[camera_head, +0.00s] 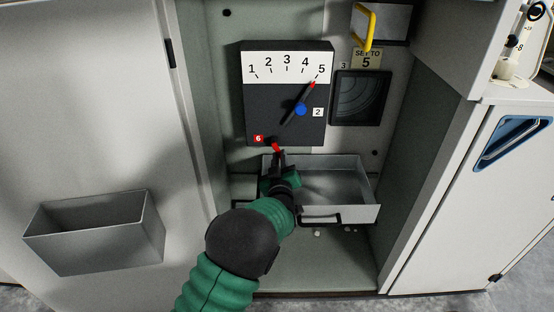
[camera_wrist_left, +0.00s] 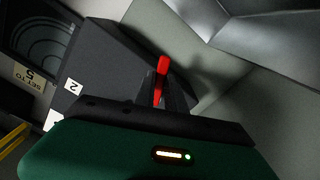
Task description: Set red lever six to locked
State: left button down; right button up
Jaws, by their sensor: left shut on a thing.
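The red lever six (camera_head: 276,148) sits at the lower edge of the dark dial box (camera_head: 256,115), beside a red label marked 6 (camera_head: 258,138). My left gripper (camera_head: 278,157) reaches up from below and is shut on the lever. In the left wrist view the red lever (camera_wrist_left: 161,75) stands between the dark fingers (camera_wrist_left: 160,95), with its red tip showing above them. The lever's pivot is partly hidden. I see no locked mark. My right gripper is in neither view.
The dial's pointer (camera_head: 303,103), with a blue hub, points to 5. An open metal drawer (camera_head: 345,185) lies just below and right of my gripper. A yellow handle (camera_head: 371,27) is at upper right. A grey bin (camera_head: 95,235) hangs on the left door.

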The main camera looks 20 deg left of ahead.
pick_arm(q)
jog(key=n, duration=0.2)
jog(key=d+n, duration=0.1)
jog(key=n, duration=0.1)
jog(key=r+n, duration=0.1)
jog(key=n, duration=0.1)
jog(key=shift+w+d+r, duration=0.1)
jog(key=shift+w+d, duration=0.1)
jog(key=shift+d, duration=0.05)
jog(key=n, duration=0.1)
jog(key=n+b, duration=0.1)
jog(key=n, duration=0.1)
jog(key=shift+d+r, duration=0.15)
jog(key=shift+r, duration=0.2)
jog(key=shift+d+r+n+b, duration=0.1)
jog(key=shift+r+n+b, duration=0.15)
jog(key=shift+n, duration=0.7)
jog(key=shift+r+n+b, duration=0.25)
jog(key=shift+n, duration=0.7)
jog(key=c, duration=1.5)
grip_release()
jog(key=shift+o, duration=0.5)
jog(key=shift+r, duration=0.2)
